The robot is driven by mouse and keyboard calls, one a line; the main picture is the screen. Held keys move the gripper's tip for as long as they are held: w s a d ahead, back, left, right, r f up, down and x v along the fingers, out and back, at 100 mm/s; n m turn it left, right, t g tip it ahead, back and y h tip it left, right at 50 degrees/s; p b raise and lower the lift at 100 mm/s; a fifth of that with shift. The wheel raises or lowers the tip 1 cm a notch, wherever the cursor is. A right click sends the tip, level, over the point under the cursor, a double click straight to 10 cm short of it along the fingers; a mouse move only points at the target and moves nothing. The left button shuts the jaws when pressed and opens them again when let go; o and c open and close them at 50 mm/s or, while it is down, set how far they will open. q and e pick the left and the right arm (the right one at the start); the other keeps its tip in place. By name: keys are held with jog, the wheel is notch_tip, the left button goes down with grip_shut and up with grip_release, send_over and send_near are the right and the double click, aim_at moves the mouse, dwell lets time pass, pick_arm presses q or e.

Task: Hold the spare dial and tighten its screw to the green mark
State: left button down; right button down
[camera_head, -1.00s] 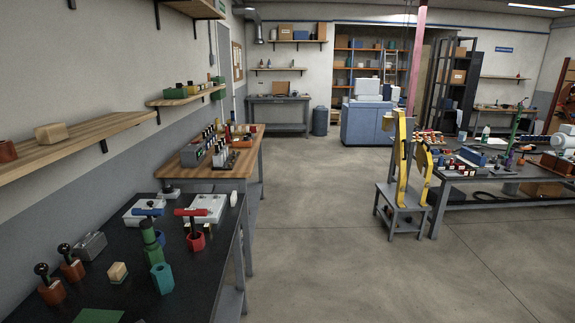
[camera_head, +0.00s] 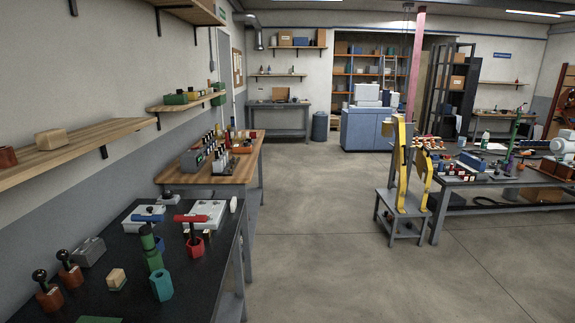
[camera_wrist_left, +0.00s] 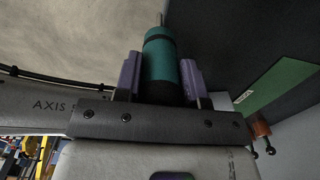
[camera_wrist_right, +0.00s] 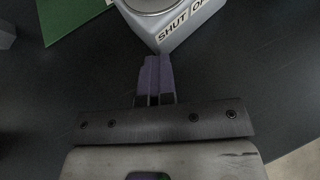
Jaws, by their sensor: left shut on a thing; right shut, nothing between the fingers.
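In the left wrist view my left gripper (camera_wrist_left: 158,82) is shut on a teal cylindrical tool handle (camera_wrist_left: 159,58), with a dark band and a thin metal shaft pointing to the top of the picture. In the right wrist view my right gripper (camera_wrist_right: 155,62) is shut and empty, its fingertips just short of a pale grey block lettered "SHUT" and "O…" (camera_wrist_right: 184,33). A round metallic part (camera_wrist_right: 150,4) sits on that block, cut off by the frame; I cannot tell if it is the spare dial. No green mark or screw is identifiable. Neither gripper shows in the head view.
A dark bench (camera_head: 205,265) holds grey boxes with a blue (camera_head: 147,218) and a red handle (camera_head: 190,218), a teal cup (camera_head: 161,284) and brown-based knobs (camera_head: 70,270). Green mats show in both wrist views (camera_wrist_left: 275,88) (camera_wrist_right: 72,18).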

jog(key=shift+c, duration=1.4)
grip_release()
